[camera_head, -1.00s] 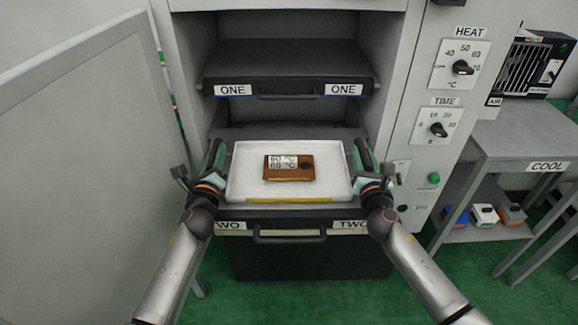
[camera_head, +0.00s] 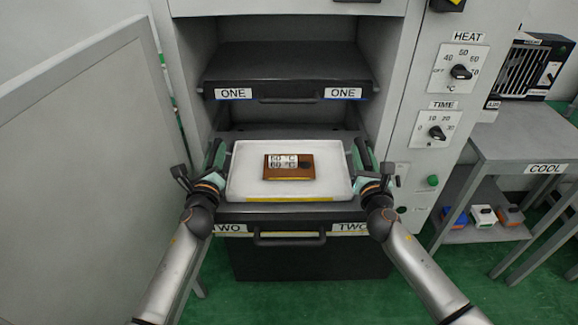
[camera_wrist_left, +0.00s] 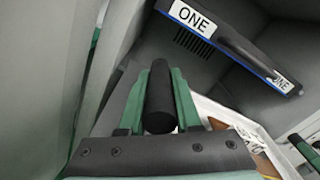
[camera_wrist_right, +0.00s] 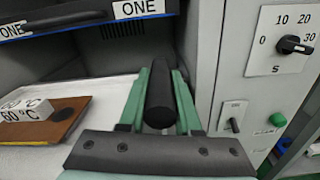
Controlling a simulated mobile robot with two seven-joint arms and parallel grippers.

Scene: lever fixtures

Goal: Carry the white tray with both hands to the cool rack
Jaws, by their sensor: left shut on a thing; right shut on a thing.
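The white tray (camera_head: 244,184) sits level over the pulled-out shelf TWO (camera_head: 290,215) in the oven opening. A brown board (camera_head: 310,174) with a white block labelled 60 °C (camera_head: 283,161) lies on it. My left gripper (camera_head: 217,160) is shut at the tray's left side, on a black bar handle (camera_wrist_left: 158,98). My right gripper (camera_head: 362,160) is shut at the right side, on a matching black handle (camera_wrist_right: 159,98). I cannot tell whether the tray touches the shelf. The cool rack (camera_head: 535,148) is a grey table at the right, labelled COOL.
Shelf ONE (camera_head: 288,75) is above the tray. The open oven door (camera_head: 80,160) stands at left. The control panel (camera_head: 445,100) with HEAT and TIME knobs lies between oven and rack. A fan unit (camera_head: 528,65) stands behind the rack. Small coloured boxes (camera_head: 484,215) sit on its lower shelf.

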